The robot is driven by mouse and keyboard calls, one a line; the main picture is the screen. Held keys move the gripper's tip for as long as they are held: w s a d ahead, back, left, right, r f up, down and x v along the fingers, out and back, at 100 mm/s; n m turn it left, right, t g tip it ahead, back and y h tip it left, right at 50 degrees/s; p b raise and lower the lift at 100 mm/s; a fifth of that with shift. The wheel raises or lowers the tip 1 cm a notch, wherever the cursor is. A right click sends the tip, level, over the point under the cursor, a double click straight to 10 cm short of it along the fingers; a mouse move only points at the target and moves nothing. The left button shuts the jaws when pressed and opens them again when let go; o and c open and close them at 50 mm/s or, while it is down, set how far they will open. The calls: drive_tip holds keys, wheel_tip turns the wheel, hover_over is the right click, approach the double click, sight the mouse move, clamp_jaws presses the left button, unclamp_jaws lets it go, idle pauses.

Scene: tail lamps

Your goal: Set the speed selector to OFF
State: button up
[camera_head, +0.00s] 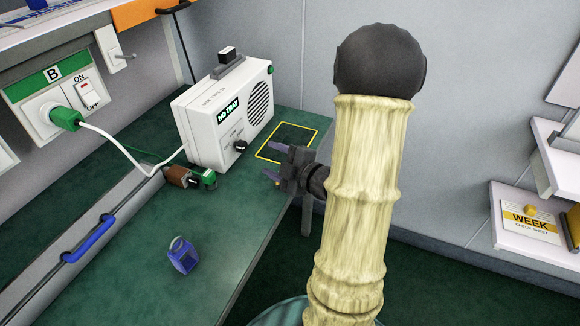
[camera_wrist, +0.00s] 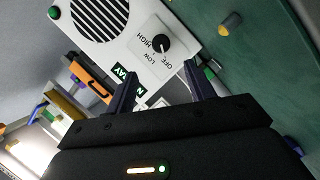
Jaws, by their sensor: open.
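The speed selector is a black round knob (camera_head: 240,146) on the front of a white box-shaped machine (camera_head: 205,135) with a round black grille. In the wrist view the knob (camera_wrist: 160,44) sits on a light plate marked OFF, LOW and HIGH. A small pale mark shows on the knob, but I cannot tell surely which label it points to. My gripper (camera_head: 273,160) is open and empty, in front of the machine and to the right of the knob. In the wrist view its fingers (camera_wrist: 158,78) are spread below the knob, apart from it.
The machine stands on a green bench (camera_head: 160,225). A yellow-outlined square (camera_head: 288,142), a brown-and-green connector (camera_head: 190,177) and a blue object (camera_head: 182,255) are on the bench. A white cable runs to wall socket B (camera_head: 45,115). Shelves stand at right.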

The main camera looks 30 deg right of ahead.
drive_tip(key=shift+s+d+f+b, duration=0.15)
drive_tip(key=shift+s+b, duration=0.5)
drive_tip(key=shift+b, duration=2.1)
drive_tip(key=shift+s+d+b, duration=0.1)
drive_tip(key=shift+s+b, duration=0.55)
drive_tip(key=shift+b, duration=0.45)
drive_tip(key=v, duration=0.1)
drive_tip(key=p+v, duration=0.1)
drive_tip(key=v, duration=0.1)
drive_tip(key=shift+w+r, duration=0.15)
drive_tip(key=shift+r, duration=0.15)
